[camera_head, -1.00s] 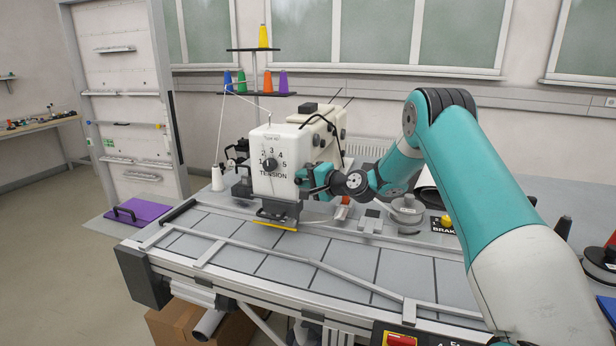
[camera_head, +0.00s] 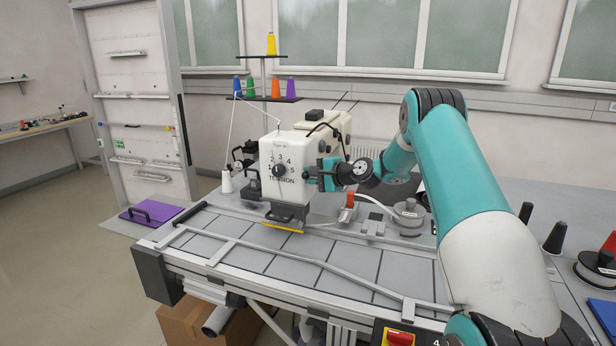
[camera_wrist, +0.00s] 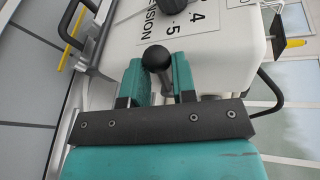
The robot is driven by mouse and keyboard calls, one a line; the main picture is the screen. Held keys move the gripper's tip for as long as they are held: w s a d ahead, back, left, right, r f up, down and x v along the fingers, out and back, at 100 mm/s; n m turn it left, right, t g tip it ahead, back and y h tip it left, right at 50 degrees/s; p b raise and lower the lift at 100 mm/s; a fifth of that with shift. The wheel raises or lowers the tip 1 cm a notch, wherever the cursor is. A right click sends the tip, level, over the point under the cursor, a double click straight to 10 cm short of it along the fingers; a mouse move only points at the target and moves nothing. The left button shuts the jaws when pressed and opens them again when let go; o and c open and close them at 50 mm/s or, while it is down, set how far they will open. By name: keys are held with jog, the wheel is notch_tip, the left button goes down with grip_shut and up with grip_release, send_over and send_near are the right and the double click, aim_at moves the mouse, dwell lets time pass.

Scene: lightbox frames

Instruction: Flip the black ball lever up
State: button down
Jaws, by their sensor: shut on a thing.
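The black ball lever (camera_wrist: 156,58) shows in the wrist view, its dark ball and short metal stem between the two teal fingers of my gripper (camera_wrist: 158,80). The fingers are shut on it. The lever is on the side of the white sewing machine head (camera_wrist: 215,45), beside the tension dial (camera_wrist: 172,2). In the head view, my gripper (camera_head: 318,175) is at the right side of the machine head (camera_head: 285,155), and the lever is hidden there by the fingers. The tension dial (camera_head: 279,170) faces the front.
A rack of coloured thread cones (camera_head: 270,98) stands behind the machine. A metal guide rail (camera_head: 300,257) runs along the grey table. An orange-red part (camera_head: 348,205) and a round grey weight (camera_head: 408,210) stand right of the machine. Black cones (camera_head: 553,238) stand further right.

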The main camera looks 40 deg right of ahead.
jog(key=c, duration=1.2)
grip_release()
jog(key=shift+s, duration=0.1)
jog(key=shift+b+v, duration=3.1)
jog(key=shift+v, duration=5.55)
